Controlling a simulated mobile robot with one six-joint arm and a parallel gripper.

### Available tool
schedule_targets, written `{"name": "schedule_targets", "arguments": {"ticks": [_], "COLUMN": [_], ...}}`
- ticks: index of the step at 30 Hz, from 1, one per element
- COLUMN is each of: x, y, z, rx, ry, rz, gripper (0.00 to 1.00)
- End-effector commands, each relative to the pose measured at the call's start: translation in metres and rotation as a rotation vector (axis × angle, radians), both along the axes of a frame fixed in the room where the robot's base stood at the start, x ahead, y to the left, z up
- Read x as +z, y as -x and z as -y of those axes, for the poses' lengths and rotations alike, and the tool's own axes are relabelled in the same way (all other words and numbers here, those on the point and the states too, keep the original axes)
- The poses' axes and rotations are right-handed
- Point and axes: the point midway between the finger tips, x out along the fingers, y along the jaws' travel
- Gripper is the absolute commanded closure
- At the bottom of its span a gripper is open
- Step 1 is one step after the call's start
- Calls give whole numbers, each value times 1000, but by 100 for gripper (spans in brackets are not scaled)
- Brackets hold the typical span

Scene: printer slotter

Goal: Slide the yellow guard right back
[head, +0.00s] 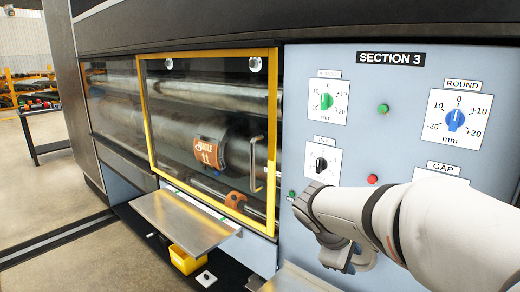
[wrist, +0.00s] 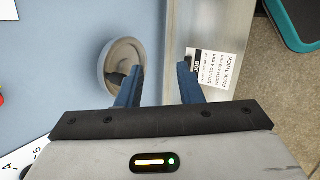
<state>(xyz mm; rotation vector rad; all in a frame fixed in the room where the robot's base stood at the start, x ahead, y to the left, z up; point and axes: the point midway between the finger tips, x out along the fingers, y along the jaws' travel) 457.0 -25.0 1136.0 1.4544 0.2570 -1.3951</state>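The yellow guard (head: 147,120) is a clear window in a yellow frame on the front of the machine. It stands left of the grey section 3 panel, its right edge beside that panel. A metal bar handle (head: 257,165) shows near its right side. In the head view my arm reaches in from the right, its end in front of the lower panel, right of the guard and apart from it. The fingers are not clear there. In the wrist view my gripper (wrist: 160,72) is open, with nothing held between its blue fingers. The guard is not recognisable in the wrist view.
The section 3 panel (head: 390,80) carries several dials and buttons. A metal shelf (head: 185,218) juts out below the guard, above a yellow bin (head: 188,260). In the wrist view a round metal disc (wrist: 122,52) and a printed job label (wrist: 213,68) lie near the fingers.

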Motion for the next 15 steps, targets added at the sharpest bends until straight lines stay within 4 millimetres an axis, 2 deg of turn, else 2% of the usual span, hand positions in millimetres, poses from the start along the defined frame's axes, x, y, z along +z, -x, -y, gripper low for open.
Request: {"name": "schedule_targets", "arguments": {"ticks": [1,5,6,8,9,12,15], "x": [16,50,59,73,80,95,105], "y": [-33,-110,-132,-162,-180,-213,-232], "z": [-13,-55,-74,-104,-126,-181,-227], "rx": [132,443,532,652,722,862,949], "ry": [120,453,560,717,817,1045,1222], "rz": [-26,-70,-81,-91,-95,-97,-91], "gripper": [67,67,67,67,67,67,67]}}
